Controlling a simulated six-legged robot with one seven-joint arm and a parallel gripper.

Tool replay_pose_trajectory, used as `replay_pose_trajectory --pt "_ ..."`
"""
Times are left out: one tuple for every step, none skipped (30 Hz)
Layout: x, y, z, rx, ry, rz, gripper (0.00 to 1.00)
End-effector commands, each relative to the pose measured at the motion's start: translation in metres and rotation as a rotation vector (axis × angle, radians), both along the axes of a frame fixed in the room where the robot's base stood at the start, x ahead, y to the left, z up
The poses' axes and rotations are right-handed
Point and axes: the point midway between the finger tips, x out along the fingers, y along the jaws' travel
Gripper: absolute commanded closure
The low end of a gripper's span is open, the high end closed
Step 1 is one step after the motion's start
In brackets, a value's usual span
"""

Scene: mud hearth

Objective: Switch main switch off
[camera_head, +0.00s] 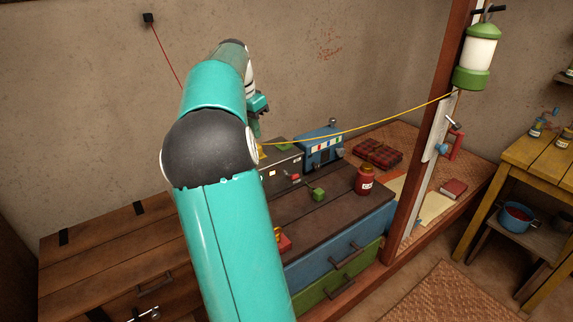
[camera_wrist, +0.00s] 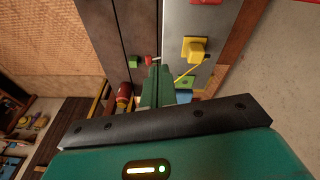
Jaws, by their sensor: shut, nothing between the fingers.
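A grey metal box (camera_head: 283,168) stands on the dark top of the chest. A small red-tipped lever (camera_head: 295,177) sticks out of its front; it looks like the main switch, though no label is readable. In the wrist view the box (camera_wrist: 207,18) carries a yellow plug-like block (camera_wrist: 195,48), and the red lever (camera_wrist: 152,60) shows at its edge. My gripper (camera_head: 256,130) is partly hidden behind my arm in the head view, above the box. In the wrist view my gripper (camera_wrist: 157,72) is shut and empty, its tips close to the red lever. I cannot tell whether they touch.
A blue box (camera_head: 320,148) stands behind the grey box. A green block (camera_head: 318,194) and a red jar (camera_head: 364,180) stand on the chest top. The wall is close behind.

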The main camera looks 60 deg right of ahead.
Motion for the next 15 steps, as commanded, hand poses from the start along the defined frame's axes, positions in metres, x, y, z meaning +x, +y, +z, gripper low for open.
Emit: replay_pose_trajectory --pt "-0.007 -0.023 -0.008 -0.011 0.032 -0.069 1.0" --pt "-0.011 -0.033 -0.01 -0.02 0.045 -0.106 1.0" --pt "-0.016 -0.044 -0.013 -0.029 0.062 -0.148 1.0" --pt "-0.019 -0.052 -0.016 -0.036 0.073 -0.176 1.0" --pt "-0.022 -0.058 -0.017 -0.042 0.082 -0.201 1.0" --pt "-0.025 -0.065 -0.019 -0.049 0.093 -0.227 1.0" --pt "-0.027 -0.068 -0.021 -0.051 0.101 -0.242 1.0" --pt "-0.028 -0.072 -0.021 -0.056 0.104 -0.255 1.0" --pt "-0.029 -0.074 -0.022 -0.059 0.109 -0.266 1.0" --pt "-0.03 -0.076 -0.023 -0.06 0.111 -0.272 1.0" --pt "-0.03 -0.076 -0.023 -0.061 0.113 -0.275 1.0" --pt "-0.031 -0.077 -0.023 -0.062 0.114 -0.276 1.0" --pt "-0.031 -0.077 -0.023 -0.062 0.113 -0.276 1.0" --pt "-0.031 -0.077 -0.023 -0.062 0.113 -0.276 1.0" --pt "-0.03 -0.076 -0.023 -0.061 0.113 -0.275 1.0"
